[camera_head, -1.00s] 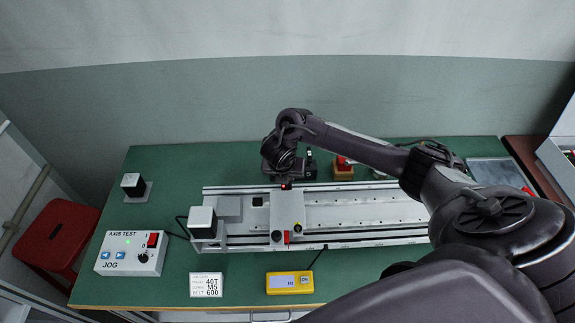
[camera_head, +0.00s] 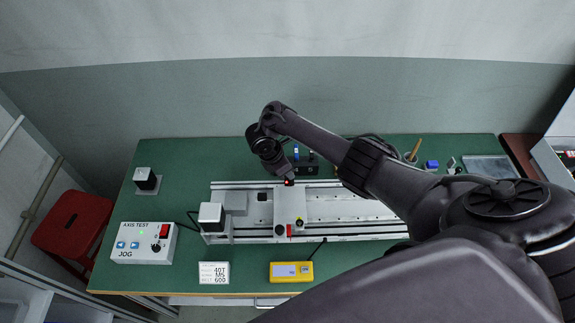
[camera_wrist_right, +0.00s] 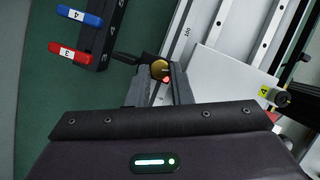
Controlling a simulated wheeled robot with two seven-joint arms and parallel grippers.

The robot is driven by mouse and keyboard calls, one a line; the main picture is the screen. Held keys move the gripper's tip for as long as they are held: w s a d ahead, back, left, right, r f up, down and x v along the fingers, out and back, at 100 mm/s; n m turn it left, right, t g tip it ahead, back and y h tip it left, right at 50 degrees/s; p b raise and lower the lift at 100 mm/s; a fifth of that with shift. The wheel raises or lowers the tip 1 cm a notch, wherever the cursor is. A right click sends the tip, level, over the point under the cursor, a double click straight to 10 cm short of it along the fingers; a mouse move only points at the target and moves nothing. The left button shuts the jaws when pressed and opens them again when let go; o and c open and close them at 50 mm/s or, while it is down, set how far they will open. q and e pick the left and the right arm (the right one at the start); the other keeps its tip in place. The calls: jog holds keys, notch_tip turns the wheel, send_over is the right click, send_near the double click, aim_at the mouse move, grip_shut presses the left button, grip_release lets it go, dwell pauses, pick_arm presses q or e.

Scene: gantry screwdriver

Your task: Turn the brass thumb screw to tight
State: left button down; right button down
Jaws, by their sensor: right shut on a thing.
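The brass thumb screw (camera_wrist_right: 159,68) shows as a round gold head between the fingertips in the right wrist view. It sits at the back edge of the gantry's pale carriage plate (camera_head: 289,204), and in the head view my gripper hides it. My right gripper (camera_wrist_right: 158,82) is shut on the screw, one dark finger on each side. In the head view the right gripper (camera_head: 289,181) reaches down to that edge from behind, with its wrist tilted. My left gripper is not in view.
A dark rack with blue (camera_wrist_right: 80,16) and red (camera_wrist_right: 70,52) numbered handles stands close to the gripper. A black knob (camera_wrist_right: 282,98) is on the carriage front. The axis test box (camera_head: 144,243) and yellow meter (camera_head: 291,271) lie in front. My right arm covers the table's right side.

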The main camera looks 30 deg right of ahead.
jog(key=shift+w+m+g, duration=0.25)
jog(key=shift+m+g, duration=0.35)
jog(key=shift+m, duration=0.9)
jog(key=shift+r+y, duration=0.1)
jog(key=shift+y, duration=0.2)
jog(key=c, duration=1.3)
grip_release()
jog(key=shift+s+r, duration=0.1)
jog(key=shift+s, duration=0.05)
